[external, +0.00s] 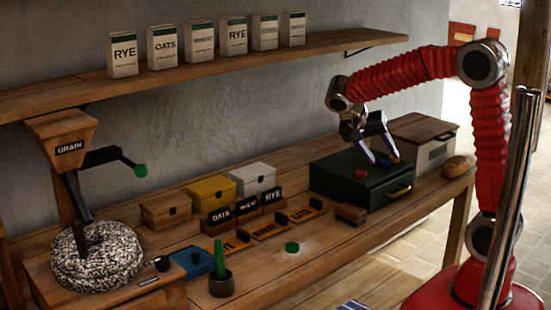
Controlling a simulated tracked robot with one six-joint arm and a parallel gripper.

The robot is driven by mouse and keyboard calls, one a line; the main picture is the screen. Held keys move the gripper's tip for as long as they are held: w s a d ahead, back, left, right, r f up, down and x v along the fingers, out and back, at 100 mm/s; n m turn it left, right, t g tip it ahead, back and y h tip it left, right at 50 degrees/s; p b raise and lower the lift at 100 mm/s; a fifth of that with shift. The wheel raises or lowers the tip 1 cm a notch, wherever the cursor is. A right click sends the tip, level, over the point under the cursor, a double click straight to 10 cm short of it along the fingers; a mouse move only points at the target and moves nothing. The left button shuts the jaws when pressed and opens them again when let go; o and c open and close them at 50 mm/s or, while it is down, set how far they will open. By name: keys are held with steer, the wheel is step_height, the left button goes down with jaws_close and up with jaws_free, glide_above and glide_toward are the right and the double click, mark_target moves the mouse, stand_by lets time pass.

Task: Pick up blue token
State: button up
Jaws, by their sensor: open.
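The blue token (395,161) is a small blue piece on top of the dark green box (345,184), close to my gripper's right fingertip. A yellow token (383,163) lies just left of it, and a red token (361,174) lies further left on the same lid. My gripper (385,159) points down over the lid with its fingers apart, near the yellow and blue tokens. The fingers partly cover this spot, and I cannot tell whether they touch the blue token.
A wooden box (423,129) and a loaf (457,167) stand right of the green box. A brown block (351,214) sits in front. A green token (292,247) lies on the bench. Labelled bags (234,37) line the shelf above.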

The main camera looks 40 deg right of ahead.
steer(key=w+m+h, duration=0.1)
steer(key=w, duration=0.1)
steer(key=w+f+m+h, duration=0.1)
steer(key=w, duration=0.1)
steer(key=w+d+f+m+g+h, duration=0.1)
steer(key=w, duration=0.1)
steer(key=shift+w+m, duration=0.2)
steer(key=shift+m, duration=0.2)
steer(key=w+f+m+h, duration=0.1)
steer(key=w, duration=0.1)
steer(key=w+f+m+h, duration=0.2)
steer(key=w, duration=0.1)
steer(key=shift+w+a+m+g, duration=0.1)
steer(key=shift+w+m+g, duration=0.2)
steer(key=shift+w, duration=0.05)
steer(key=shift+w+f+m+h, duration=0.1)
steer(key=shift+w+m+h, duration=0.2)
steer(key=shift+w+h, duration=0.1)
glide_toward(383, 161)
steer(key=shift+x, duration=1.35)
steer(key=shift+x, duration=2.6)
